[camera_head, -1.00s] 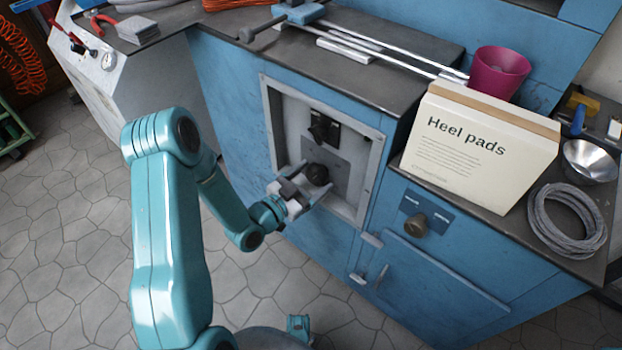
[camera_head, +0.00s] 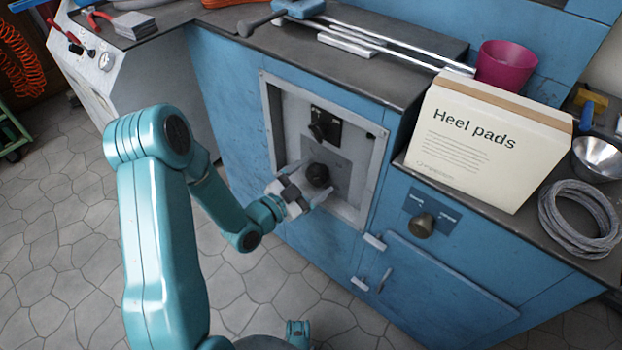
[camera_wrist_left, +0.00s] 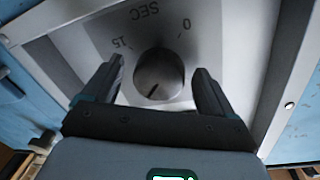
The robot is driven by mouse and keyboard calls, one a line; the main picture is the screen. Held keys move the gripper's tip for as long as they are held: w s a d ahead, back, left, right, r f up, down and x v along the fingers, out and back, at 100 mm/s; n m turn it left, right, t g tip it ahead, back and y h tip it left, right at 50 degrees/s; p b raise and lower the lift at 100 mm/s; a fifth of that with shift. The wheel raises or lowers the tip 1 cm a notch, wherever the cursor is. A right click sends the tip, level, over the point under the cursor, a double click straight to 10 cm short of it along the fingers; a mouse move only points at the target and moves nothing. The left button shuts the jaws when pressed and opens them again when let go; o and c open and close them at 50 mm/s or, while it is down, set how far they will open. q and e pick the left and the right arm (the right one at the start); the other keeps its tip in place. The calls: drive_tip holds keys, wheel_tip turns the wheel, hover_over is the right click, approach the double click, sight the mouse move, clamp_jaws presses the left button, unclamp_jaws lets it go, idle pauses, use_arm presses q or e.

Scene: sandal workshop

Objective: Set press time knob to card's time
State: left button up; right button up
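A dark round knob (camera_head: 317,175) sits on a grey plate inside the recessed panel of the blue press. No card with a time is readable. My right gripper is not in view.
The panel's raised grey frame (camera_head: 271,110) surrounds the knobs. A Heel pads box (camera_head: 485,145), a magenta cup (camera_head: 503,65), a metal bowl (camera_head: 597,158) and a grey cable coil (camera_head: 580,215) stand on the worktop. Another knob (camera_head: 421,225) is on the lower cabinet.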

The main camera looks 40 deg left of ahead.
use_arm(q)
drive_tip(key=shift+s, duration=0.1)
drive_tip(key=s+a+p, duration=0.2)
drive_tip(key=s+p, duration=0.2)
drive_tip(key=s, duration=1.2)
drive_tip(key=shift+a+r+p, duration=0.25)
drive_tip(key=shift+a+p, duration=0.1)
drive_tip(key=shift+w, duration=0.1)
